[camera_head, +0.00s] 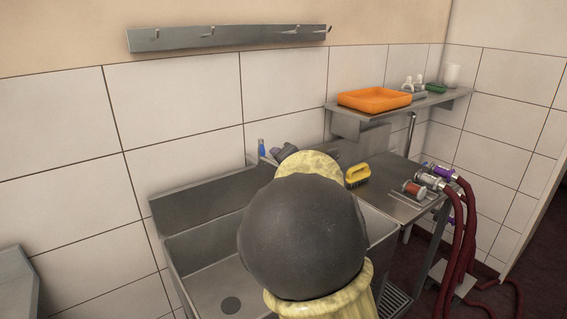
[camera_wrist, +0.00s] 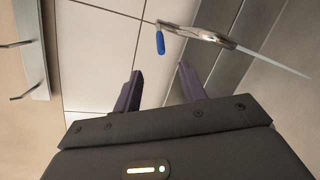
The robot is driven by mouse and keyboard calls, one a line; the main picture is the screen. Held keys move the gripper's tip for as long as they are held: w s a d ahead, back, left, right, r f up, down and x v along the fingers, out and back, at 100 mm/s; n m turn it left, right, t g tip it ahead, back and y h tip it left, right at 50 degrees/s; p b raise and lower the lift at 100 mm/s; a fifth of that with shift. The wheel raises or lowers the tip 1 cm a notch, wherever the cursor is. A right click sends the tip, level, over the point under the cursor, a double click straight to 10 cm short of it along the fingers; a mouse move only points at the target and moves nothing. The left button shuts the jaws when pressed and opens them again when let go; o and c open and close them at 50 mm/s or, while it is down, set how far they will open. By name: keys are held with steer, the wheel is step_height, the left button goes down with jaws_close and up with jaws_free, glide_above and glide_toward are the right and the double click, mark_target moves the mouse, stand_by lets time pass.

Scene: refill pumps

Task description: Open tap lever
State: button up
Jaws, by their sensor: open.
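The tap (camera_wrist: 205,35) is a metal fitting on the wall above the sink, with a blue lever (camera_wrist: 160,43) at one end. A thin pale streak runs from the tap's far end; I cannot tell whether it is water. In the head view the blue lever (camera_head: 261,147) stands upright just left of my arm. My gripper (camera_wrist: 158,69) is open and empty. In the wrist view its two dark fingers point toward the lever, which appears just beyond the gap between the tips, apart from them. In the head view my arm hides most of the tap.
A metal sink (camera_head: 190,245) lies below my arm. To its right, a counter (camera_head: 400,205) holds a yellow brush (camera_head: 357,175) and hose fittings with red hoses (camera_head: 463,235). A shelf (camera_head: 440,99) with an orange tray (camera_head: 374,99) is above. A hook rail (camera_head: 230,37) is on the wall.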

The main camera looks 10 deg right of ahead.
steer(key=shift+s, duration=0.1)
steer(key=shift+d+f, duration=0.15)
steer(key=shift+d, duration=0.05)
steer(key=c, duration=0.5)
steer(key=d+f+m+h, duration=0.1)
steer(key=m, duration=0.1)
steer(key=d+f+m, duration=0.1)
steer(key=d+m, duration=0.1)
steer(key=shift+s+f+h, duration=0.3)
steer(key=shift+s+h, duration=0.1)
jaws_close()
steer(key=s+d+f+m+g+h, duration=0.45)
steer(key=s+d+f+m, duration=0.25)
steer(key=s+f+m, duration=0.45)
steer(key=s+a+f+m+g, duration=0.1)
steer(key=s+f+m+g, duration=0.1)
steer(key=s, duration=0.4)
steer(key=s+a+f+m+g+y, duration=0.1)
steer(key=s+f+m+g, duration=0.2)
steer(key=s+m, duration=0.3)
steer(key=s+a+f+m+g, duration=0.1)
steer(key=s+f+m+g, duration=0.2)
steer(key=s, duration=0.3)
steer(key=shift+s+a+f+m+y, duration=0.35)
steer(key=shift+s+a+f+m, duration=0.1)
steer(key=shift+m, duration=0.2)
steer(key=shift+w+d, duration=0.1)
